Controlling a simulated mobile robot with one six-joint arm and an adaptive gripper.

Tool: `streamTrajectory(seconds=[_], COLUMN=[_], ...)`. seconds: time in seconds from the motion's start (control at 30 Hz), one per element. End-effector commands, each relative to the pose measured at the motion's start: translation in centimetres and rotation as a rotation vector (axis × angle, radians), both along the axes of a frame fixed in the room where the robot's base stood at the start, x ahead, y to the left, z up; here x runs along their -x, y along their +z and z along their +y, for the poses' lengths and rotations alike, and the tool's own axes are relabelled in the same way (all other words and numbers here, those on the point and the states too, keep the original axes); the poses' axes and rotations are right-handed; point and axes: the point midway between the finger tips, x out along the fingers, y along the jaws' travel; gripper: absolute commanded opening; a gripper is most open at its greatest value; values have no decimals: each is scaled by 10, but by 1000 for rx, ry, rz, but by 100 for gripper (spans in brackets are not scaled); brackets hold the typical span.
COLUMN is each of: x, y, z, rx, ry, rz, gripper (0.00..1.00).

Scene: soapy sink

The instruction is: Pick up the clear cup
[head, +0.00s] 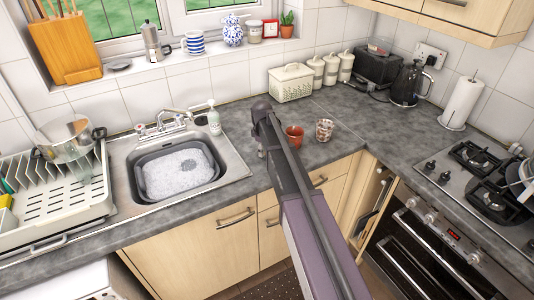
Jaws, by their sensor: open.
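A clear cup (324,130), see-through with a brownish tint, stands upright on the grey worktop right of the sink. A reddish-brown cup (295,136) stands just left of it, with a small gap between them. My arm reaches in from the bottom and crosses in front of the worktop left of both cups. My gripper (262,152) is mostly hidden behind my arm; only a small part shows at the arm's left edge. It is open, apart from the clear cup and to its left. The fingertips cannot be made out.
The sink (240,165) holds a grey basin (148,185) of suds. A dish rack (60,205) with a pot stands left. A cream basket (290,84), several canisters, a toaster (378,70) and a kettle (407,84) line the back. Worktop (365,122) right of the cups is clear.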

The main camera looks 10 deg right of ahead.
Motion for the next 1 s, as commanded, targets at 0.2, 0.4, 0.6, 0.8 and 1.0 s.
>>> streamTrajectory(seconds=[0.2,0.4,0.6,0.8,1.0], x=[-1,-1,-1,-1,-1], y=[-13,-14,-13,-13,-13], z=[-1,0,0,0,0], rx=[0,0,0,0,0], ry=[0,0,0,0,0], rz=[0,0,0,0,0], gripper=[50,50,50,50,9])
